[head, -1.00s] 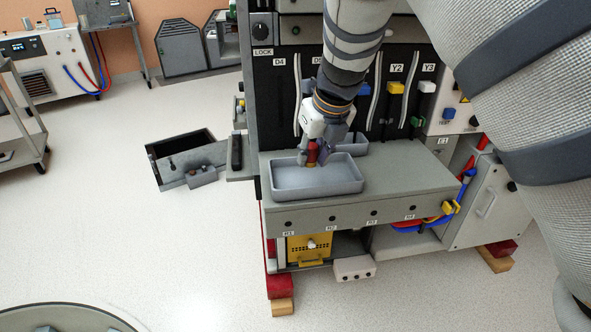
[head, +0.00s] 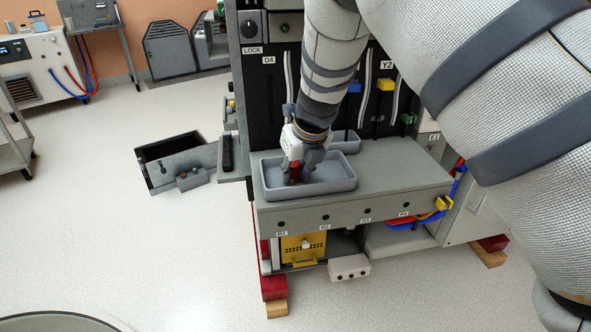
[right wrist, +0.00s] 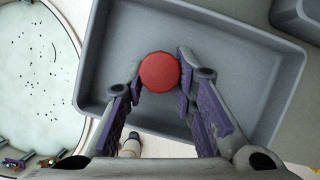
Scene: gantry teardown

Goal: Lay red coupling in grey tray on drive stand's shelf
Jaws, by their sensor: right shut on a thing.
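The red coupling (right wrist: 160,72) shows as a round red end between the fingers of my right gripper (right wrist: 160,90) in the right wrist view. In the head view the red coupling (head: 294,171) is seen small, below the right gripper (head: 295,165), inside the outline of the grey tray (head: 335,186). The gripper is shut on the coupling, which looks upright and low in the tray; whether it touches the tray floor I cannot tell. The grey tray also fills much of the right wrist view (right wrist: 90,75). It sits on the drive stand's shelf (head: 400,170). My left gripper is out of view.
A second, smaller grey tray (head: 348,143) stands behind the first on the shelf. The stand's back panel with levers (head: 386,90) rises behind. An open dark box (head: 175,160) lies left of the stand. Pale floor (head: 130,240) is clear at the front left.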

